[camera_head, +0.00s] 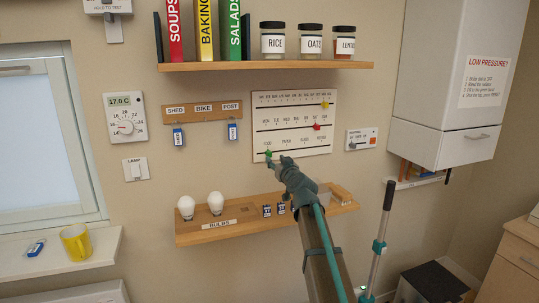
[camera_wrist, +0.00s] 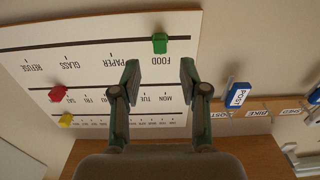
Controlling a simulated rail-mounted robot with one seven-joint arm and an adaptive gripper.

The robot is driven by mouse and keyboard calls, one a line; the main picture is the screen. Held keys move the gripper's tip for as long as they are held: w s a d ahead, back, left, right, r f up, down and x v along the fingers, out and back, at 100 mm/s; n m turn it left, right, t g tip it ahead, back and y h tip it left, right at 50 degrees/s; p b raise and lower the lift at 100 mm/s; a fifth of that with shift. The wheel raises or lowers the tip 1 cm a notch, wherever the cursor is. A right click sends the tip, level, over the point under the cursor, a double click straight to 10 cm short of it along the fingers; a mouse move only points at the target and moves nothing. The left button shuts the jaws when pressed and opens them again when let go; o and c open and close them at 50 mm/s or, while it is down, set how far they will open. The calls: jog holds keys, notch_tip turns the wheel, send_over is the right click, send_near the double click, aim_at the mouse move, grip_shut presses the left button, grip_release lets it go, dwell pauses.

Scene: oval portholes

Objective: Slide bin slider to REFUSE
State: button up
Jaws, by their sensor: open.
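The board (camera_head: 292,140) on the wall has three slider tracks. Its lowest track carries a green slider (camera_head: 268,154) at the left end, at FOOD. In the upside-down wrist view, the green slider (camera_wrist: 160,43) sits on the track by FOOD, with PAPER, GLASS and REFUSE (camera_wrist: 41,68) further along to the left. My gripper (camera_head: 277,161) is open and empty beside the green slider. In the wrist view its two fingers (camera_wrist: 160,77) are spread, with the slider lined up between them but just beyond the tips. I see no contact.
A red slider (camera_head: 316,127) and a yellow slider (camera_head: 325,104) sit on the tracks above. A shelf with bulbs (camera_head: 186,207) lies below the board, and key hooks (camera_head: 203,108) hang to its left. The wall along the lower track is clear.

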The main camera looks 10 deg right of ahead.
aim_at(270, 155)
jog(key=w, duration=0.2)
jog(key=w+p, duration=0.1)
jog(key=w, duration=0.1)
jog(key=w+a, duration=0.1)
jog(key=w, duration=0.1)
jog(key=shift+r, duration=0.15)
jog(key=shift+w+a+p, duration=0.1)
jog(key=shift+w+p, duration=0.25)
jog(key=shift+c, duration=0.2)
grip_shut()
